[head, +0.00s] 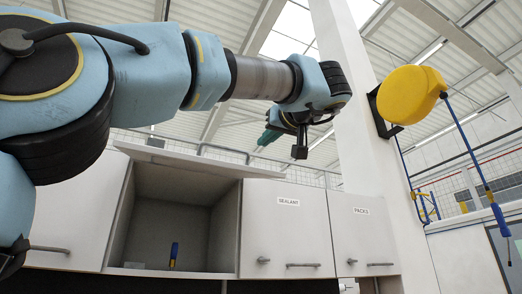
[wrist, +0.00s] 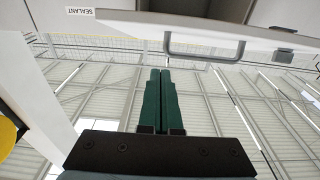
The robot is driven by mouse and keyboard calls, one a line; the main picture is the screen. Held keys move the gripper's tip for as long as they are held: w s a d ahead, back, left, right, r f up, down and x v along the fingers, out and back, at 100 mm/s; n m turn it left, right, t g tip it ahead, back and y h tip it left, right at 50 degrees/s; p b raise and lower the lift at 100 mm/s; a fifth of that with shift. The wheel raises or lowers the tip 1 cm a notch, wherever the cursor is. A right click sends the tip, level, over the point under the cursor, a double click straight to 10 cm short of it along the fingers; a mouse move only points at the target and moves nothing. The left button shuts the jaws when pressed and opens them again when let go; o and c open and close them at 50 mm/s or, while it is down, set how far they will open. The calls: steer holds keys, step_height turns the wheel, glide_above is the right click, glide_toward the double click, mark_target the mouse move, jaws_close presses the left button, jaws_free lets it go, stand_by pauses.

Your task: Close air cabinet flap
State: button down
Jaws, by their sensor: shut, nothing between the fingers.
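The air cabinet (head: 118,215) is the open compartment in the head view, left of the SEALANT door. Its flap (head: 205,164) is raised and stands out roughly level above the opening, its underside showing. In the wrist view the flap (wrist: 205,27) crosses the top, with its bar handle (wrist: 205,58) near the fingertips. My gripper (head: 268,137) is above the flap's right end in the head view. Its green fingers (wrist: 159,75) are shut together with nothing between them. They look apart from the handle, though the exact gap is hard to judge.
The closed SEALANT door (head: 288,225) and PACKS door (head: 362,235) adjoin on the right. A blue-handled tool (head: 174,254) stands inside the open compartment. A white pillar (head: 350,120) with a yellow reel (head: 408,95) rises to the right of my arm. Open air surrounds the gripper.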

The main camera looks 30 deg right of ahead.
steer(key=shift+w+d+f+p, duration=0.2)
steer(key=shift+w+f+p, duration=0.5)
steer(key=shift+w+f, duration=1.05)
steer(key=shift+s+f, duration=0.1)
steer(key=shift+f, duration=0.1)
